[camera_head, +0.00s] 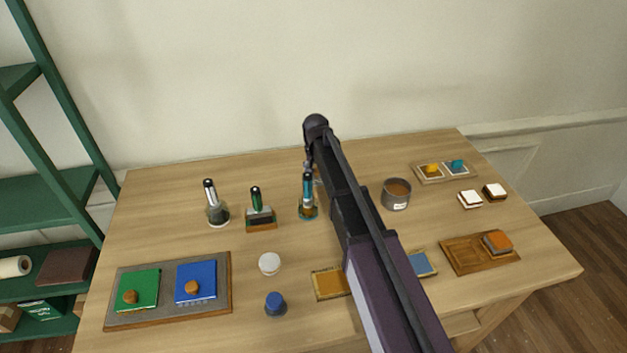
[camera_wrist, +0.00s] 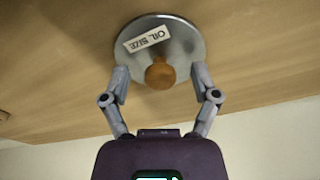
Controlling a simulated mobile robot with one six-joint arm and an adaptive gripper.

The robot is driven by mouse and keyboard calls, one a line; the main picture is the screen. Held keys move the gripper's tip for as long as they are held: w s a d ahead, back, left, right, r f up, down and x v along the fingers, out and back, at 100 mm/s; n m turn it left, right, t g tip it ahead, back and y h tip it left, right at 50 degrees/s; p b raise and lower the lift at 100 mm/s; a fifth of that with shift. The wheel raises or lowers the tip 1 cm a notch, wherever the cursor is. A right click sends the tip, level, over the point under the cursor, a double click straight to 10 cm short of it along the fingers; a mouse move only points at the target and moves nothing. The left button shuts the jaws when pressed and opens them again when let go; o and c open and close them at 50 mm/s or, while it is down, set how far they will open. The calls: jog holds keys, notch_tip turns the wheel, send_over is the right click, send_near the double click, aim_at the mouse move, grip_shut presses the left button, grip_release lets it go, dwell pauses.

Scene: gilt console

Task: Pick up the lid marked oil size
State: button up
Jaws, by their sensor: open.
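The lid marked OIL SIZE (camera_wrist: 188,45) is a round grey metal disc with a white label and a wooden knob (camera_wrist: 160,74). It lies on the wooden tabletop in the wrist view. My gripper (camera_wrist: 160,78) is open, one fingertip on each side of the knob, with a visible gap on both sides. Nothing is held. In the head view my arm hides most or all of the lid, and my gripper is mostly hidden too.
In the head view, brushes in holders, including a green-handled brush (camera_head: 256,205), stand left of my arm. An open grey tin (camera_head: 397,196) stands to its right. A grey tray (camera_head: 168,317) with green and blue pads lies front left; a wooden tray (camera_head: 462,262) lies right.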

dwell(0.6)
grip_shut()
